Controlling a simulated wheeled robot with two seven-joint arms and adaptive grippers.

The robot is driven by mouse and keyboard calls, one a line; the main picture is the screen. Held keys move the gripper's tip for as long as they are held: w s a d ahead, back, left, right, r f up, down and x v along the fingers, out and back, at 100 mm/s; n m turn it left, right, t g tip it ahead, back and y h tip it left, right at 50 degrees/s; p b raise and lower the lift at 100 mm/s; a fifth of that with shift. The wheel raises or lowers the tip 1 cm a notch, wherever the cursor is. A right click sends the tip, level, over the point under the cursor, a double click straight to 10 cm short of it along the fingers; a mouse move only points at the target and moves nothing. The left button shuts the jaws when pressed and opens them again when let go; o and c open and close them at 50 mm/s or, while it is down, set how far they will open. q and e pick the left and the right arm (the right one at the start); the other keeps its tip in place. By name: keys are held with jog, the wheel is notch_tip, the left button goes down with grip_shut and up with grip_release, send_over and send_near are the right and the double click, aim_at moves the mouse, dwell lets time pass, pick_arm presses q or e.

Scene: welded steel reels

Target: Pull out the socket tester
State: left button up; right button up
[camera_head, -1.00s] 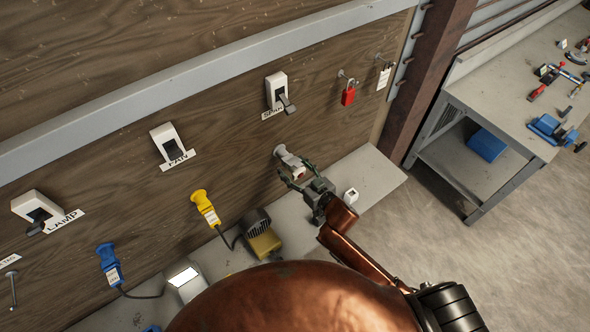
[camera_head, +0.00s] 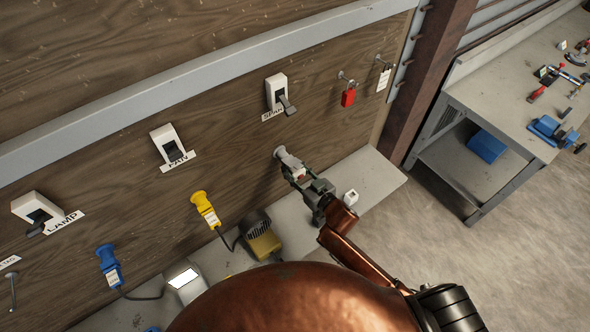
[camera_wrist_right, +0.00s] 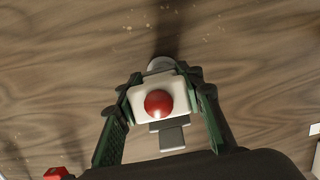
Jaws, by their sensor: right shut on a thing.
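The socket tester (camera_wrist_right: 140,108) is a pale block with a round red button, seen in the right wrist view between my fingers. In the head view the tester is mostly hidden by my gripper. Behind it is a round grey socket (camera_head: 283,153) on the wooden board; it also shows at the top of the tester in the right wrist view (camera_wrist_right: 160,64). The tester appears to be at the socket, and I cannot tell if it is fully seated. My right gripper (camera_head: 299,174) is shut on the tester, one finger on each side. My left gripper is not in view.
Switches labelled LAMP (camera_head: 38,212) and FAN (camera_head: 172,146), plus another switch (camera_head: 279,94), sit on the board. A yellow plug (camera_head: 205,209) and a blue plug (camera_head: 109,265) hang below. A small white block (camera_head: 351,196) is on the shelf (camera_head: 378,181).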

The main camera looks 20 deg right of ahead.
grip_shut()
jog(key=shift+s+f, duration=0.1)
jog(key=shift+s+d+p, duration=0.2)
jog(key=shift+s+p, duration=0.1)
jog(key=shift+s, duration=0.2)
dwell(0.3)
jog(key=shift+s, duration=0.15)
jog(key=f+p+v, duration=0.1)
jog(key=p+v, duration=0.1)
jog(key=v, duration=0.5)
jog(key=shift+s+d+f, duration=0.2)
jog(key=shift+s+f, duration=0.05)
jog(key=shift+s, duration=0.15)
dwell(0.6)
